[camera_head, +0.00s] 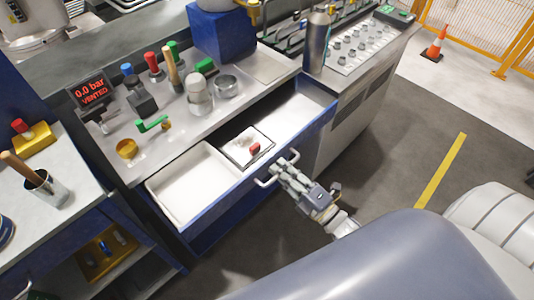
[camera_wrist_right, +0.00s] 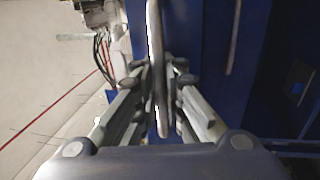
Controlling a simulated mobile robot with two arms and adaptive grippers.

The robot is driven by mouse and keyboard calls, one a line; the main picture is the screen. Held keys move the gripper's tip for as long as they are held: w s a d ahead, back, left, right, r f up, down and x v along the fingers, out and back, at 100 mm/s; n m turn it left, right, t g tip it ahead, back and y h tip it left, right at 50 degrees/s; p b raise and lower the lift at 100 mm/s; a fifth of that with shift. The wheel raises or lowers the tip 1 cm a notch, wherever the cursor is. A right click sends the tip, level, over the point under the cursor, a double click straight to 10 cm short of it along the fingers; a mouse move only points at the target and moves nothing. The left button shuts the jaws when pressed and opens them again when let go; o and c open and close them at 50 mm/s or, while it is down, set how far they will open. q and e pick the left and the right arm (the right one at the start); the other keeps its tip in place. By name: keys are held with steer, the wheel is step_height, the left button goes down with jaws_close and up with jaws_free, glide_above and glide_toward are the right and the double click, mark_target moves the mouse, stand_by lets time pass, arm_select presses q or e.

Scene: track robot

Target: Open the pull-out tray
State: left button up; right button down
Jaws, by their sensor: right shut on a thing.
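The pull-out tray (camera_head: 190,188) is a blue-fronted drawer with a pale inside, below the worktop in the head view. It stands well out from the cabinet, and its open compartments show. Its pale bar handle (camera_head: 263,182) is on the front face. My right gripper (camera_head: 281,172) is at the handle. In the right wrist view the two fingers of my right gripper (camera_wrist_right: 162,95) are closed on either side of the handle bar (camera_wrist_right: 156,50). The blue drawer front (camera_wrist_right: 200,60) lies behind it. My left gripper is not in view.
A small divided section (camera_head: 247,148) with a red item sits inside the tray. The worktop above holds valves, knobs and a display reading "0.0 bar VENTED" (camera_head: 92,91). A side bench (camera_head: 75,180) with a tool cup stands left. Grey floor is clear at right, with an orange cone (camera_head: 434,45) farther back.

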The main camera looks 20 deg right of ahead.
steer(key=shift+v, duration=1.4)
steer(key=shift+r, duration=0.1)
steer(key=c, duration=2)
jaws_free()
steer(key=shift+o, duration=0.2)
steer(key=v, duration=1.2)
